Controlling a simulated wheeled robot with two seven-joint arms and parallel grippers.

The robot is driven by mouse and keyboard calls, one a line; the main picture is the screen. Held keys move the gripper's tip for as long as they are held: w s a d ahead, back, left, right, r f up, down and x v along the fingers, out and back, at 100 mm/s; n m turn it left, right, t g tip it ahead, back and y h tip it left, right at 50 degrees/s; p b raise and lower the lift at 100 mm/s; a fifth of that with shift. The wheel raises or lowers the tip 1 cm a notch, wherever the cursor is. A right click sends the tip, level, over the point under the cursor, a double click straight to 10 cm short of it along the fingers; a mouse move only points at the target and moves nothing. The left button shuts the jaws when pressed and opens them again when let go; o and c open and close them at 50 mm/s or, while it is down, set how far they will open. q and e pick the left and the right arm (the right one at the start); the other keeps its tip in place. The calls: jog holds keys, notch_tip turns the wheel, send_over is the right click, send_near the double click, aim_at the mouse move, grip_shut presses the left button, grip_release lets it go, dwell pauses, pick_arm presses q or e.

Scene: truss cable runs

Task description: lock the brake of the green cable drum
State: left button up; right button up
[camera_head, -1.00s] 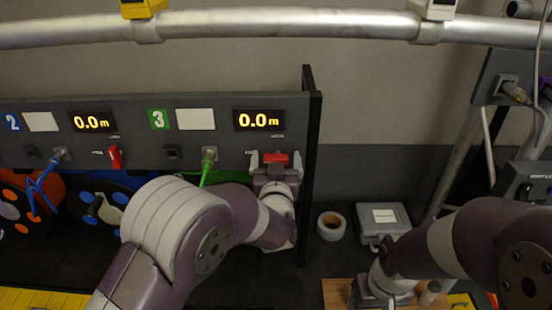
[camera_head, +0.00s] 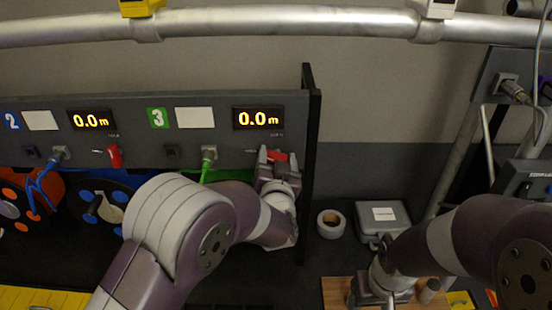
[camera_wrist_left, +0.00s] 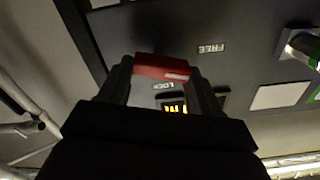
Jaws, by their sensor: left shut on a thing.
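The red brake lever (camera_head: 278,156) of the green drum's panel section sits under the right-hand 0.0 m display, right of the green 3 label (camera_head: 158,118). My left gripper (camera_head: 279,162) is shut on this lever, which looks tilted. In the left wrist view the red lever (camera_wrist_left: 162,67) lies between both fingers, with the LOCK print (camera_wrist_left: 163,86) close by and the FREE print (camera_wrist_left: 211,48) off to the right. The green drum is mostly hidden behind my left arm. My right gripper (camera_head: 375,295) is low at the right; its fingers are unclear.
A second red lever (camera_head: 115,155) hangs down at section 2. A green cable (camera_head: 206,172) runs from a plug beside my left arm. A dark upright post (camera_head: 310,165) stands right of my left gripper. A tape roll (camera_head: 331,224) and grey case (camera_head: 383,218) lie beyond it.

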pick_arm(q)
jog(key=m, duration=0.3)
jog(key=shift+d+m+p, duration=0.15)
jog(key=shift+m+p, duration=0.15)
jog(key=shift+p, duration=0.05)
jog(key=m+p, duration=0.1)
jog(key=m, duration=0.2)
jog(key=shift+d+m, duration=0.15)
jog(key=shift+m, duration=0.15)
jog(key=m+p, duration=0.1)
jog(key=m, duration=0.2)
jog(key=shift+d+f+m, duration=0.1)
jog(key=shift+m, duration=0.2)
jog(key=shift+d+f+m+p, duration=0.15)
jog(key=shift+m+p, duration=0.45)
jog(key=shift+m, duration=1)
jog(key=shift+f, duration=0.1)
jog(key=o, duration=1.1)
jog(key=shift+c, duration=0.2)
jog(key=shift+s, duration=0.1)
